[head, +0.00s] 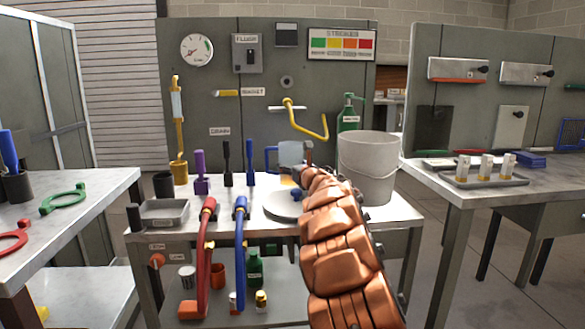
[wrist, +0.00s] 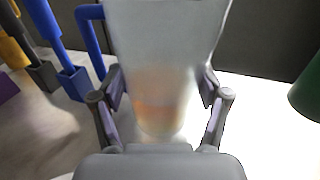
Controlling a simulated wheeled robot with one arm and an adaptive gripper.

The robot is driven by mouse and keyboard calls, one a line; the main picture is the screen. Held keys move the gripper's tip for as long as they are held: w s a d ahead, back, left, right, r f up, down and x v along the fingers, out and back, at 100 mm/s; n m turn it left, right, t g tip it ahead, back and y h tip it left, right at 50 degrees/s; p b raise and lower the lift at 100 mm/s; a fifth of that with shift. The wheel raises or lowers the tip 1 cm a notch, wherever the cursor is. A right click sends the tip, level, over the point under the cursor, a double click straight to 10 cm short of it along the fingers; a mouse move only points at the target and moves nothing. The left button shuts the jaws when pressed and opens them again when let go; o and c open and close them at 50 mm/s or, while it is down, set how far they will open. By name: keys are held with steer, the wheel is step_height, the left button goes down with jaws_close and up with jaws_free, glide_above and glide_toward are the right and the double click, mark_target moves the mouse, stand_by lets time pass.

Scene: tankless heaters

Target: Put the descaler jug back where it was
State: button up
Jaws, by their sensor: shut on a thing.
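My gripper (wrist: 160,110) is shut on a cloudy see-through jug (head: 291,153) with a blue handle (head: 271,158). In the wrist view the jug (wrist: 165,45) stands between the fingers, with a faint orange tint low in it. In the head view it is above or just behind a round pale plate (head: 284,206) on the middle bench; I cannot tell whether its base touches anything. My copper-coloured arm hides part of the plate and the fingertips there.
A grey bucket (head: 368,170) stands close right of the jug, with a green bottle (head: 348,112) behind. Blue (head: 250,165), black (head: 227,165) and purple (head: 201,175) tools stand left. A yellow bracket (head: 308,120) juts from the panel above. Red (head: 207,250) and blue (head: 240,250) hoses hang in front.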

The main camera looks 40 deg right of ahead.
steer(key=o, duration=1.5)
steer(key=shift+o, duration=0.2)
steer(key=shift+p+v, duration=0.4)
steer(key=shift+v, duration=5.65)
